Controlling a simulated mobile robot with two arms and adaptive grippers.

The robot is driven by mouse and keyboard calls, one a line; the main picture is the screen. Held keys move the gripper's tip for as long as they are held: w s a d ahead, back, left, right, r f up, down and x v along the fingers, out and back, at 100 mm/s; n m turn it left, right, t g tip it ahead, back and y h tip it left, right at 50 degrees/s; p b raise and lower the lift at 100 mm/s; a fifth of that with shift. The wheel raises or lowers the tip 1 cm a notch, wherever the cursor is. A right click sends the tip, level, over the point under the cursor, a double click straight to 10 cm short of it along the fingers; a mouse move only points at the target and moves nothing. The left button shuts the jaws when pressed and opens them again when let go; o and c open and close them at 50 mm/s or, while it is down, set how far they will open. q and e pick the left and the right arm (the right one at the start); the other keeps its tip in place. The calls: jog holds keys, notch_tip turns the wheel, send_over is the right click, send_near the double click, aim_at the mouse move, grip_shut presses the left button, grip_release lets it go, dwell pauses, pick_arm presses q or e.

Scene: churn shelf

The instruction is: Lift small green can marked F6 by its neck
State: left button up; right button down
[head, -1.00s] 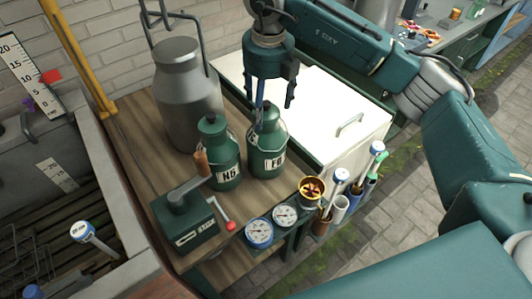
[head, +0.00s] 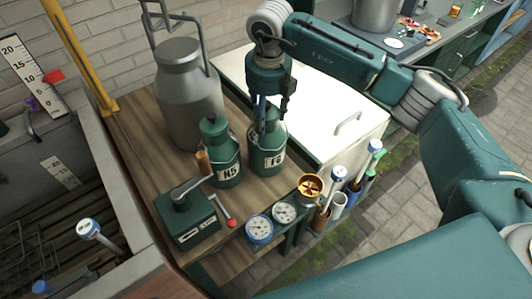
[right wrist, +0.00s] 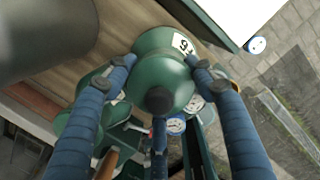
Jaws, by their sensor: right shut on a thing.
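The small green can marked F6 (head: 267,158) stands upright on the wooden bench top in the head view. My right gripper (head: 268,124) comes down on it from above and is shut around its neck. In the right wrist view the green can (right wrist: 163,85) sits between the blue fingers of my right gripper (right wrist: 160,68), with its dark cap facing the camera and part of its label showing. I cannot tell whether its base is clear of the wood. My left gripper is out of view.
A similar green can marked N5 (head: 222,160) stands close on the left. A large grey metal churn (head: 188,100) is behind it. A green crank box (head: 187,215) and gauges (head: 259,229) are in front. A white cabinet top (head: 320,120) lies on the right.

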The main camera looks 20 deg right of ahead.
jog(key=shift+w+r, duration=0.1)
jog(key=shift+w, duration=0.1)
